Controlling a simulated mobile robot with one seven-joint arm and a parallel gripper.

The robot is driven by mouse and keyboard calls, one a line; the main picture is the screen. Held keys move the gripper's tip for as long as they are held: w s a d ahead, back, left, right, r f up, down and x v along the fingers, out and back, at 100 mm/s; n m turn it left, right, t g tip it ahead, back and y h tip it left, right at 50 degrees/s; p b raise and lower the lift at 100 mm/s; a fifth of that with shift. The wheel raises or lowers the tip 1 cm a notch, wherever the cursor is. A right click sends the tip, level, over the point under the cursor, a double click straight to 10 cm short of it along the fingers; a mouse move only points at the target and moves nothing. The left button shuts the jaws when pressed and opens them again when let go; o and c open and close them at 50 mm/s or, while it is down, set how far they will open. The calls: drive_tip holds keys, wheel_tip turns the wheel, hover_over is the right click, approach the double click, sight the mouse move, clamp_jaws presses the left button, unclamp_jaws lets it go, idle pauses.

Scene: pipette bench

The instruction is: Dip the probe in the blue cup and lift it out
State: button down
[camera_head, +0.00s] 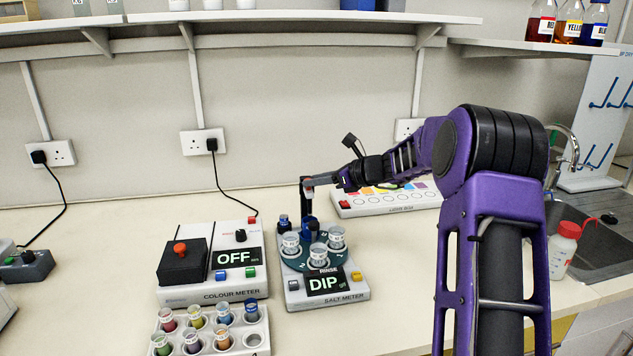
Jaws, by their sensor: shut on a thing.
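The salt meter (327,296) stands mid-bench, its display reading DIP. Its round dark turntable carries clear cups at left (290,243), right (336,238) and front (318,253), the front one by a RINSE label. My gripper (308,184) reaches in from the right above the back of the turntable, shut on the dark upright probe (306,203). A blue shape (309,226) is directly below the probe; I cannot tell whether it is the blue cup, or whether the tip is inside it. A small dark blue-topped item (283,222) stands at the meter's back left.
The colour meter (213,265), reading OFF, stands close on the left. A rack of coloured vials (207,335) is in front of it. A light box (385,201) lies behind my arm. A wash bottle (563,252) stands by the sink at right.

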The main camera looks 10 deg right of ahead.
drive_tip(key=shift+r, duration=0.25)
drive_tip(key=c, duration=0.8)
unclamp_jaws()
drive_tip(key=shift+r, duration=0.1)
drive_tip(key=shift+c, duration=0.2)
drive_tip(key=shift+o, duration=1.1)
drive_tip(key=shift+s+d, duration=0.1)
drive_tip(key=v, duration=1.7)
drive_tip(key=shift+s, duration=0.1)
